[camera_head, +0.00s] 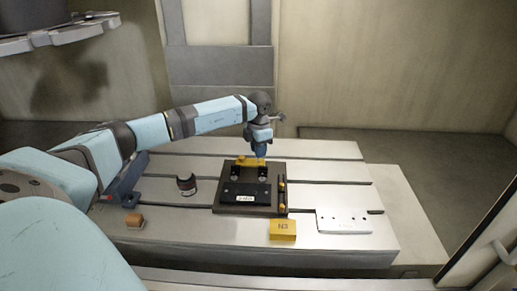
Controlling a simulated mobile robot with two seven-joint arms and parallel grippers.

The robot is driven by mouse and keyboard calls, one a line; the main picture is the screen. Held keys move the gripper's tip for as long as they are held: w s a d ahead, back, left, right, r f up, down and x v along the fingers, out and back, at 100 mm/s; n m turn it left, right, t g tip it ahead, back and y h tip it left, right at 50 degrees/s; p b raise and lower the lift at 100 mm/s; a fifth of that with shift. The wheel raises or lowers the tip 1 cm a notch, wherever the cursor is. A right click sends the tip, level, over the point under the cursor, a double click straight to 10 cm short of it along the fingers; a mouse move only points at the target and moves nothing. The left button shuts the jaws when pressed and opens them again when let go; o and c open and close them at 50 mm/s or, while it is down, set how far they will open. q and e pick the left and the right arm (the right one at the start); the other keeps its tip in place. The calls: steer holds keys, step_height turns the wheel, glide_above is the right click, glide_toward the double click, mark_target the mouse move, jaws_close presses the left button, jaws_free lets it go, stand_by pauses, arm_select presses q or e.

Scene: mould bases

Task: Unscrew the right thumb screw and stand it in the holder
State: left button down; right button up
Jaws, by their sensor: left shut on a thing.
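My left gripper (261,157) points down over the back right part of the dark mould base (228,206). It is shut at the right end of a yellow bar (246,161). What lies between its fingertips is too small to make out; the right thumb screw is the likely thing there. Two dark round parts stand just in front of the bar, one on the left (234,170) and one on the right (264,172). A pale plate with several small holes (343,222), perhaps the holder, lies to the right of the base. My right gripper is out of view.
A yellow block marked N3 (283,230) stands in front of the base. A dark round part (186,184) and a small orange-brown block (134,220) are on the left of the slotted metal table (190,243). The table's back right is clear.

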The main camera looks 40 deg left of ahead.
arm_select(q)
steer(key=shift+f, duration=0.3)
steer(key=shift+f+b, duration=0.7)
steer(key=shift+f, duration=0.25)
steer(key=c, duration=0.9)
jaws_free()
steer(key=shift+o, duration=0.2)
step_height(320, 180, up, 14)
steer(key=shift+b, duration=0.4)
steer(key=shift+f, duration=0.15)
